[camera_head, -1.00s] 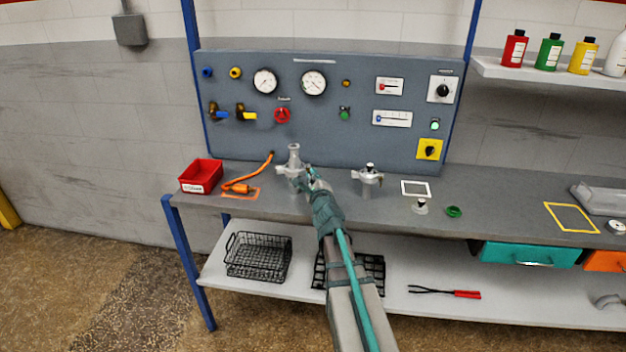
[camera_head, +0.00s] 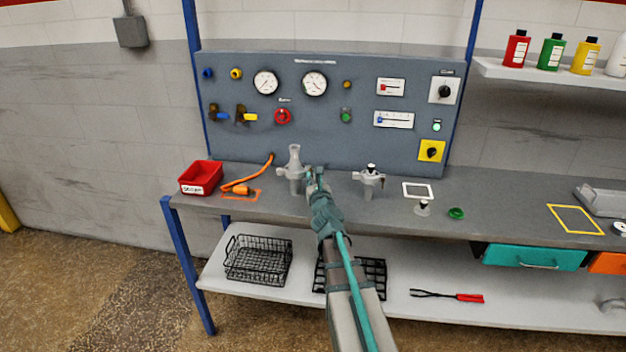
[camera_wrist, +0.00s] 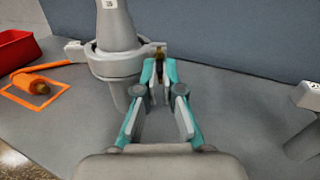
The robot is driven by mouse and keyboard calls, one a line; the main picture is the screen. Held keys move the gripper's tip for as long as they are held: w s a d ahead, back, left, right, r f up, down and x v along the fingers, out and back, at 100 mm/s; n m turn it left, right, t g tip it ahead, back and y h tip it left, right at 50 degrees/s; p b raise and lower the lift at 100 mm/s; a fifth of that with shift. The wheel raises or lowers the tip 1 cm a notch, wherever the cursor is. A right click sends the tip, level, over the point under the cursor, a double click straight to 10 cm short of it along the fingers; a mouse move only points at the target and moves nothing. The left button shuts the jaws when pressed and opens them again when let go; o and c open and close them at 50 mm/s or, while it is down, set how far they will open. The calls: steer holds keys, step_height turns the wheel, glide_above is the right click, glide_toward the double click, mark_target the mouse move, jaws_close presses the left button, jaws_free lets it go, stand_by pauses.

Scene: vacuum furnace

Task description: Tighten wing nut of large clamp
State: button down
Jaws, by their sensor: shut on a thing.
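The large clamp (camera_wrist: 113,66) is a grey ring around a grey pipe fitting that stands upright on the bench. In the head view the large clamp (camera_head: 292,172) is left of my arm's end. The wing nut (camera_wrist: 160,53) is a small brownish part on the right side of the clamp. My gripper (camera_wrist: 159,66) has its teal fingers closed together at the wing nut, shut on it. The fingertips hide part of the nut. In the head view my gripper (camera_head: 316,172) is just right of the fitting.
A smaller clamped fitting (camera_head: 369,179) stands to the right. A red bin (camera_head: 201,178) and an orange hose with a handle (camera_head: 240,188) lie to the left. The control panel (camera_head: 325,110) rises behind. The bench right of the green cap (camera_head: 456,213) is partly clear.

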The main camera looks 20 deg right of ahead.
steer(key=shift+m, duration=0.5)
steer(key=c, duration=1.3)
jaws_free()
